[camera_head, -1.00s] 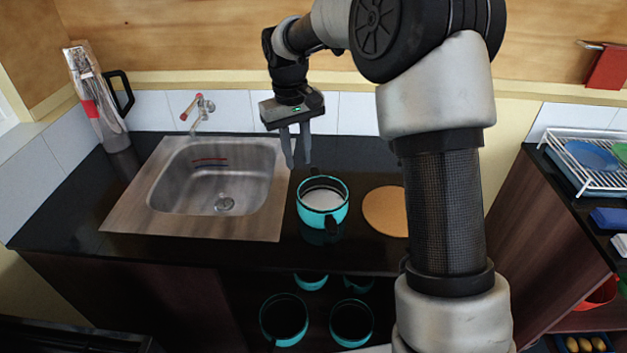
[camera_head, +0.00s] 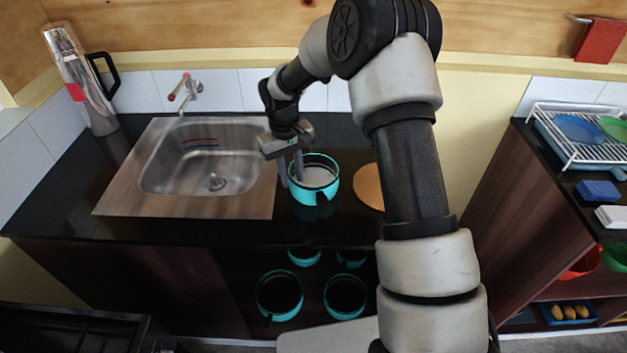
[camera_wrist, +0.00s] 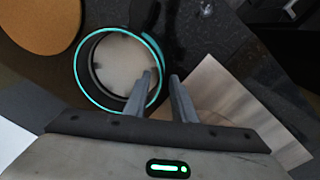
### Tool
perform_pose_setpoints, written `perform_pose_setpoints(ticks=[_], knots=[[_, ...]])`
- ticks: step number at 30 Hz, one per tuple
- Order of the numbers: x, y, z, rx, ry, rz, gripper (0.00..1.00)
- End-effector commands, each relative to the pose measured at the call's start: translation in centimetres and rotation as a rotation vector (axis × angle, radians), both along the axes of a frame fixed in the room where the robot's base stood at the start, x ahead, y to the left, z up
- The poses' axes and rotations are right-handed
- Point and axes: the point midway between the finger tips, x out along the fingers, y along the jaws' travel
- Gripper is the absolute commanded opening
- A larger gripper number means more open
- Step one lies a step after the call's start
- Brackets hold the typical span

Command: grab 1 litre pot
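A teal pot (camera_head: 306,194) with a pale inside and dark handles stands upright on the black counter, right of the sink. The wrist view shows its round rim and inside (camera_wrist: 112,66) from above. My gripper (camera_head: 292,181) is at the pot's left side, fingers pointing down. In the wrist view my gripper (camera_wrist: 160,76) has a clear gap between its fingers; one finger overlaps the pot's inside and the other appears outside the rim. Contact cannot be told. More teal pots (camera_head: 280,295) sit on the shelf below; no size marking is readable.
A steel sink (camera_head: 205,165) with a tap (camera_head: 186,92) is left of the pot. A round wooden board (camera_head: 368,187) lies close on its right. A flask (camera_head: 82,85) stands at the back left. A dish rack (camera_head: 585,150) is on the right-hand counter.

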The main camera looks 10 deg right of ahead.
Motion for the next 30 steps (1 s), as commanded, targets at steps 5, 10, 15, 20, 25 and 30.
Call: perform_pose_setpoints(ticks=[5,10,15,20,25,30], knots=[[0.1,0.0,-2.7,0.001,0.003,-0.001,0.24],[0.2,-0.1,-3.8,0.000,0.001,-0.001,0.24],[0.2,-0.1,-3.8,0.000,0.000,-0.001,0.24],[0.2,-0.1,-3.8,0.000,0.000,-0.001,0.00],[0.2,-0.1,-3.8,0.000,0.000,-0.001,0.00],[0.2,-0.1,-3.8,0.000,0.000,-0.001,0.00]])
